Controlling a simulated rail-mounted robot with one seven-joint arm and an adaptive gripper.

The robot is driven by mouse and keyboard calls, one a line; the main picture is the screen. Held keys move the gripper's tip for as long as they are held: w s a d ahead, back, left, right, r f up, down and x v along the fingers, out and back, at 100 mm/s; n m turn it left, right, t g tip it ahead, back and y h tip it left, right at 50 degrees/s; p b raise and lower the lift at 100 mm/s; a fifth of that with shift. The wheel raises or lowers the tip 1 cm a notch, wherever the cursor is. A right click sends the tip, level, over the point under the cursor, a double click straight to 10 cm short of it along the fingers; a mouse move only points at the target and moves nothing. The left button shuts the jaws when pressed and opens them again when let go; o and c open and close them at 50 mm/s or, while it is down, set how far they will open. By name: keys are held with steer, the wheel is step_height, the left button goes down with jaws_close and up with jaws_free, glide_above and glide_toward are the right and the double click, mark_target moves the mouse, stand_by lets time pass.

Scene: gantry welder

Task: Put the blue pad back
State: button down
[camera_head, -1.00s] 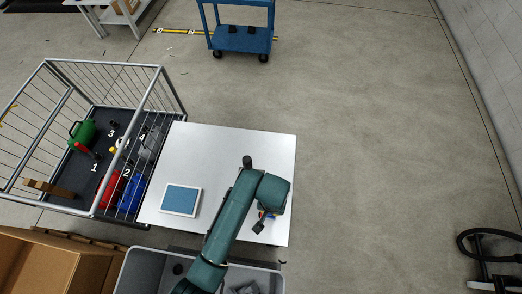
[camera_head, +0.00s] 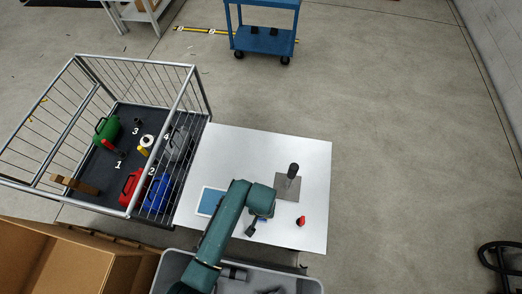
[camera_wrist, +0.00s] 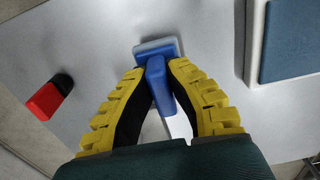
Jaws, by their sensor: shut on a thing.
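My gripper (camera_wrist: 155,72) is shut on a blue piece (camera_wrist: 160,88) in the wrist view, between its two yellow-and-black fingers. The piece has a flat block at the far end and a bar running back between the fingers. I cannot tell whether it touches the table. In the head view my arm mostly hides the gripper and piece, over the white table (camera_head: 265,150). A flat blue panel in a white frame (camera_head: 209,203) lies left of my gripper; it also shows at the upper right of the wrist view (camera_wrist: 293,40). I cannot tell which is the blue pad.
A red-and-black piece (camera_head: 300,221) lies right of my gripper. A grey plate with a dark upright post (camera_head: 291,172) stands behind it. A wire-sided cage (camera_head: 195,98) with cans and numbered spots adjoins the table's left edge. The table's back is clear.

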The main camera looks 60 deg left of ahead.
step_height(320, 180, down, 2)
steer(key=shift+f, duration=0.15)
steer(key=c, duration=1.2)
jaws_free()
step_height(320, 180, up, 12)
steer(key=p, duration=0.3)
